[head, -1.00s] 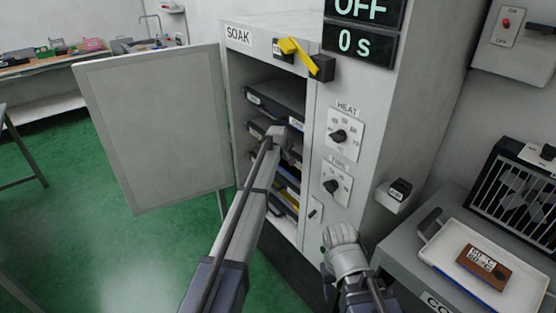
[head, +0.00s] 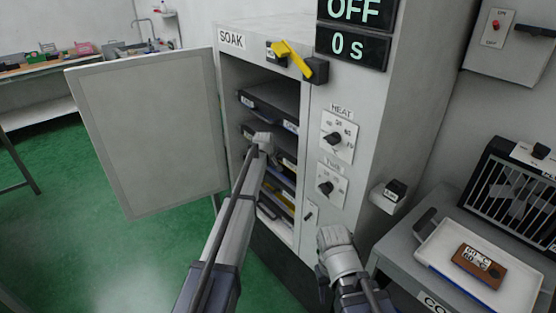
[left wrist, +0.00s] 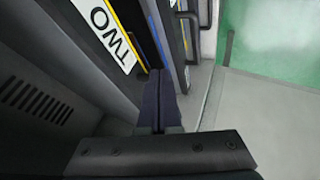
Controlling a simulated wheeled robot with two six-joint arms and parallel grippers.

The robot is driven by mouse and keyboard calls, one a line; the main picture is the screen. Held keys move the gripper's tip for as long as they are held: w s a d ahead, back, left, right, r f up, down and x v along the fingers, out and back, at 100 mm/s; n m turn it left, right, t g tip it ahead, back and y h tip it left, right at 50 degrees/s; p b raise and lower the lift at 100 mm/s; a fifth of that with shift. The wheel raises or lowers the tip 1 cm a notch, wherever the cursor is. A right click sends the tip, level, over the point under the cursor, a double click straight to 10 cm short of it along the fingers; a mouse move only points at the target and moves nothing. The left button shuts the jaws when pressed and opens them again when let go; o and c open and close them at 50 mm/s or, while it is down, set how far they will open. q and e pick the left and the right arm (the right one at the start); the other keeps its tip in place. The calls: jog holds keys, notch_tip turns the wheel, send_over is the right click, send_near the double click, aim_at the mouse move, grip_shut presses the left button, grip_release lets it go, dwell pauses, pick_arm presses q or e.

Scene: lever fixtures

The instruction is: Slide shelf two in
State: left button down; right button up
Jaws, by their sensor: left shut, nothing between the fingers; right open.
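The shelf labelled TWO (left wrist: 113,35) shows large at the upper left of the left wrist view, with its dark front and white label. My left gripper (left wrist: 157,95) is shut and empty, its fingers pointing along the shelf front just right of the label; I cannot tell whether they touch it. In the head view my left arm reaches to the open cabinet (head: 306,160) labelled SOAK and covers much of the stacked shelves; its fingertips are hidden. My right gripper (head: 336,243) is open below the cabinet's dials, its fingers not clearly seen.
The cabinet door (head: 150,135) stands wide open to the left. A yellow-handled lever (head: 292,57) is at the cabinet's top. A white tray (head: 430,258) with a brown block (head: 479,267) sits on the right table. Other shelves lie below and above.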

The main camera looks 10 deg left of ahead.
pick_arm(q)
jog(key=p+v, duration=0.8)
jog(key=v, duration=0.2)
jog(key=s+d+f+m+g, duration=0.25)
jog(key=s+d, duration=0.25)
jog(key=s, duration=0.5)
jog(key=s+d+f+m+g, duration=0.1)
jog(key=s+d+m, duration=0.3)
jog(key=s, duration=0.6)
jog(key=s+d+m+g, duration=0.2)
jog(key=s+m, duration=0.1)
jog(key=s, duration=0.9)
jog(key=s+d+m+g+y, duration=0.1)
jog(key=s+d+m+g, duration=0.1)
jog(key=s, duration=1)
jog(key=shift+d+f+m+y, duration=0.2)
jog(key=shift+f+m+y, duration=0.1)
jog(key=shift+f+m, duration=0.15)
jog(key=shift+a, duration=0.1)
